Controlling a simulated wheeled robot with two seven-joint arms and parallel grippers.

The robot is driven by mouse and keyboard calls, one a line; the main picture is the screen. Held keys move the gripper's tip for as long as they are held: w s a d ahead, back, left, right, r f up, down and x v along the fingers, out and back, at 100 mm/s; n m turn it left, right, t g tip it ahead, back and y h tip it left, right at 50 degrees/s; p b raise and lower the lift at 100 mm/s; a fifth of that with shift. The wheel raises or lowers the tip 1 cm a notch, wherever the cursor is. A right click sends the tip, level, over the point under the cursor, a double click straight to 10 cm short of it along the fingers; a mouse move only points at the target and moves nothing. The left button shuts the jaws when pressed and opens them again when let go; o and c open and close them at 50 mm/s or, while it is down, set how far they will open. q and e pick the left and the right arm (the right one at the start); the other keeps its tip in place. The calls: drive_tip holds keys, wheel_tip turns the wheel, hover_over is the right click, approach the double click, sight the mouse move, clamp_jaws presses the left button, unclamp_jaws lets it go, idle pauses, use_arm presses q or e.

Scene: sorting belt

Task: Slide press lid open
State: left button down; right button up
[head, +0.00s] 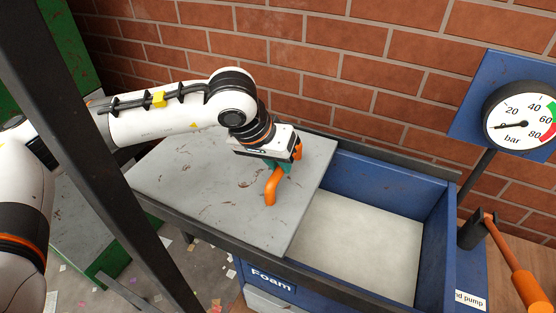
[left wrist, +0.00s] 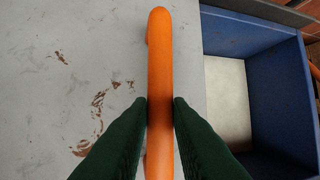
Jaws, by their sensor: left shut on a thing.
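The press lid (head: 214,207) is a flat grey plate with rust-coloured scuffs. It covers the left part of the blue press box (head: 384,178), and the right part of the box is uncovered. An orange handle (head: 270,188) stands on the lid near its right edge. My left gripper (head: 274,166) is shut on the handle; in the left wrist view its dark green fingers (left wrist: 160,112) touch both sides of the orange bar (left wrist: 160,50). My right gripper is not in view.
Pale foam (head: 352,240) lies in the open part of the box. A pressure gauge (head: 522,113) reads near zero at right, above an orange pump lever (head: 520,265). A dark post (head: 95,150) crosses the left side. A brick wall stands behind.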

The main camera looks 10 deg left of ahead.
sight(258, 178)
use_arm(q)
drive_tip(key=shift+w+a+f, duration=0.1)
drive_tip(key=shift+a, duration=0.1)
drive_tip(key=a, duration=0.1)
drive_tip(key=a+b, duration=0.2)
drive_tip(key=shift+w+a, duration=0.35)
drive_tip(key=shift+a, duration=0.3)
drive_tip(key=c, duration=1.3)
unclamp_jaws()
